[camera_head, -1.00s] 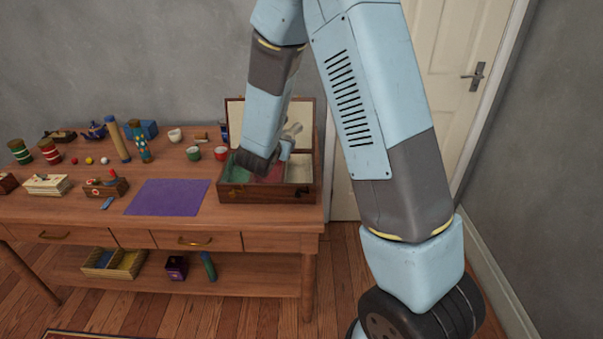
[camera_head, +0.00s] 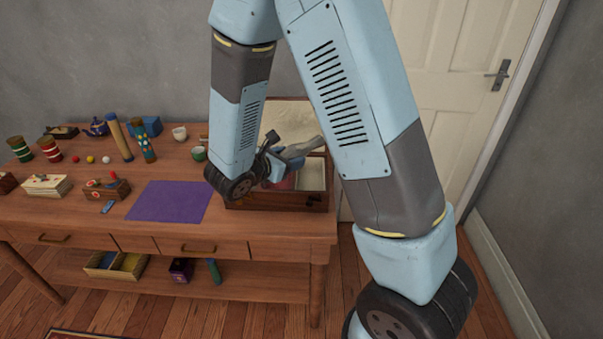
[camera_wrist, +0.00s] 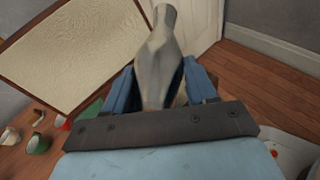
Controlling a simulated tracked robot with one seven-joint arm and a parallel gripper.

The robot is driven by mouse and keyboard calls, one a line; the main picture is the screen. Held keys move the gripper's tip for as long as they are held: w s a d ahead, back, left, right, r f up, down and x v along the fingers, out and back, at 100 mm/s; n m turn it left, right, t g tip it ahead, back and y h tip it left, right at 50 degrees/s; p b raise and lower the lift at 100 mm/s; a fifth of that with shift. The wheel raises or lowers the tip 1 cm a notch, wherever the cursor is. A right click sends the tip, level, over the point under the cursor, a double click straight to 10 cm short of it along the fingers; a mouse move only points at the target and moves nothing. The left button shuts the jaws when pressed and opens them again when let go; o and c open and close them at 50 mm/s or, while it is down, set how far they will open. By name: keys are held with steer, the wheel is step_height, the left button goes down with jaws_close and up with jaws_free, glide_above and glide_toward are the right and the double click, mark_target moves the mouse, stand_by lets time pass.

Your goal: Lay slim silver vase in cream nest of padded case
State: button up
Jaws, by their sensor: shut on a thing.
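The slim silver vase (camera_wrist: 163,55) is held between the two blue fingers of my gripper (camera_wrist: 160,88) in the wrist view, its neck pointing away from the palm. In the head view the vase (camera_head: 302,148) sticks out to the right of my gripper (camera_head: 277,168), tilted and above the padded case (camera_head: 285,202). The case is open on the table's right end, its lid raised at the back. Its cream nest (camera_head: 314,174) shows at the right and looks empty where visible. A red nest is partly visible beside it; my arm hides the left part.
A purple mat (camera_head: 168,201) lies left of the case. A green cup (camera_head: 199,154), a white cup (camera_head: 180,133) and several ornaments stand behind and left. The raised lid (camera_wrist: 75,50) stands close in the wrist view. A door is behind on the right.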

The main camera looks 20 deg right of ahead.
steer(key=x, duration=0.4)
steer(key=shift+w+a+f, duration=0.2)
steer(key=shift+w+a, duration=0.05)
steer(key=shift+w+d+f, duration=0.5)
steer(key=shift+w+f, duration=0.15)
steer(key=shift+f, duration=0.85)
steer(key=shift+w+d+f, duration=0.45)
steer(key=shift+w+f, duration=0.15)
steer(key=shift+f, duration=0.85)
steer(key=shift+w+d+f, duration=0.5)
steer(key=shift+w+f, duration=0.15)
steer(key=shift+f, duration=0.85)
steer(key=shift+s+f, duration=0.1)
steer(key=shift+f, duration=0.15)
